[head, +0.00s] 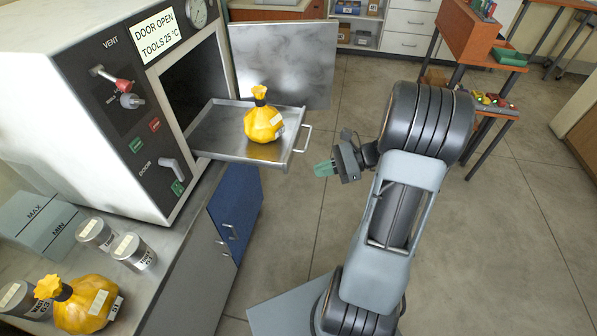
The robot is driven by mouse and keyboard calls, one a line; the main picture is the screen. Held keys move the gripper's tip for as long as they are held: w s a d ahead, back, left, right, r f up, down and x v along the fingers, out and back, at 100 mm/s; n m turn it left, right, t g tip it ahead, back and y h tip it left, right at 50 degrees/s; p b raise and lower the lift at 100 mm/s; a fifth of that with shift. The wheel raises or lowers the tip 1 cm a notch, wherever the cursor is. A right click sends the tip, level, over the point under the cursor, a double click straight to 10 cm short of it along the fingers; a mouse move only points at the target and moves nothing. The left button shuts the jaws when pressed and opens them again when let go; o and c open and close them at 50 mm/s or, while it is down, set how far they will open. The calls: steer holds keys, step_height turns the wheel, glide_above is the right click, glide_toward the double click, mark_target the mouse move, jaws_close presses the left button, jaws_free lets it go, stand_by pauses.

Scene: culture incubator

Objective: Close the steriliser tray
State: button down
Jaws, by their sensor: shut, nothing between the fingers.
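The steriliser (105,110) stands on the bench at the left, its door (285,60) swung open. Its metal tray (210,130) is pulled well out of the chamber, with a handle (305,138) on its outer end. A yellow tied bag (263,122) with a label sits on the tray. My gripper (323,168) is shut and empty, to the right of the tray handle and apart from it in the picture. The tray's inner end is partly hidden by the chamber opening.
Another yellow bag (85,303) and several lidded jars (133,252) stand on the bench at lower left. A blue cabinet door (235,212) is below the tray. An orange-brown workbench (468,35) stands at upper right. The floor (480,220) at right is clear.

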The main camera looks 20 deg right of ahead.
steer(key=w+d+f+m+t+y+b, duration=0.1)
steer(key=d+f+m+t+b, duration=0.1)
steer(key=d+f+m+t, duration=0.35)
glide_toward(290, 160)
steer(key=shift+t, duration=0.35)
steer(key=x, duration=0.7)
steer(key=shift+a+f, duration=0.25)
steer(key=shift+a, duration=0.05)
